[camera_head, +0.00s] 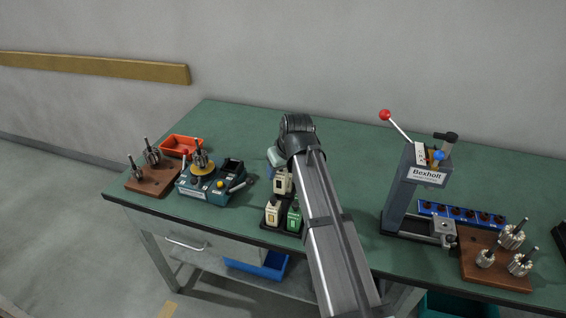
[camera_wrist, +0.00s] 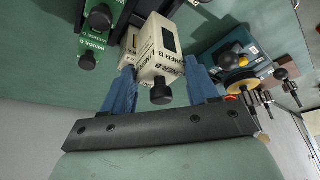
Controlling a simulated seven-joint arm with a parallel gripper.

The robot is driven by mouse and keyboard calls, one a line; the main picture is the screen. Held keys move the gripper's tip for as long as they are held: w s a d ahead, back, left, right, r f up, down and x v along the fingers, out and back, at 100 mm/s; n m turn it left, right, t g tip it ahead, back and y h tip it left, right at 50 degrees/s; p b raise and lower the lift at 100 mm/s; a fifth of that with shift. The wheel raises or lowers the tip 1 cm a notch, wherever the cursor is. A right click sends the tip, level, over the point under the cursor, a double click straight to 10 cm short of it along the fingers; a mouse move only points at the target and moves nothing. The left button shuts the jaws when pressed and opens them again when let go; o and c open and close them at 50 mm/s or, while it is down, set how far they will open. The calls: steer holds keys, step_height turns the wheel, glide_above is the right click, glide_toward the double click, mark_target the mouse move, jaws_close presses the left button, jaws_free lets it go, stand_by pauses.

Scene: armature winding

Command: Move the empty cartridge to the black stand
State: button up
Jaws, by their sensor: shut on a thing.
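My gripper (camera_wrist: 160,72) has its blue fingers on both sides of a cream cartridge (camera_wrist: 154,50) with a dark window, printed lettering and a black knob. The fingers are shut on it. In the head view my arm hides most of the gripper; a cream cartridge (camera_head: 283,183) shows beside the arm. Below it a black stand (camera_head: 268,228) holds another cream cartridge (camera_head: 272,212) and a green cartridge (camera_head: 294,216). The green cartridge also shows at the upper left of the wrist view (camera_wrist: 98,22). I cannot tell whether the held cartridge touches the stand.
A teal winding station (camera_head: 205,192) with a yellow disc stands to the left, beside a wooden board (camera_head: 150,182) and an orange bin (camera_head: 180,147). A Bexholt press (camera_head: 410,190) with a red-knobbed lever stands right, near another wooden board (camera_head: 490,270). The table's back is clear.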

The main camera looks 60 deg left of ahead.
mark_target(281, 185)
steer(key=shift+f, duration=1.95)
steer(key=shift+f, duration=1.35)
steer(key=o, duration=1.2)
steer(key=shift+r, duration=0.1)
steer(key=shift+r, duration=2.15)
steer(key=shift+r, duration=0.1)
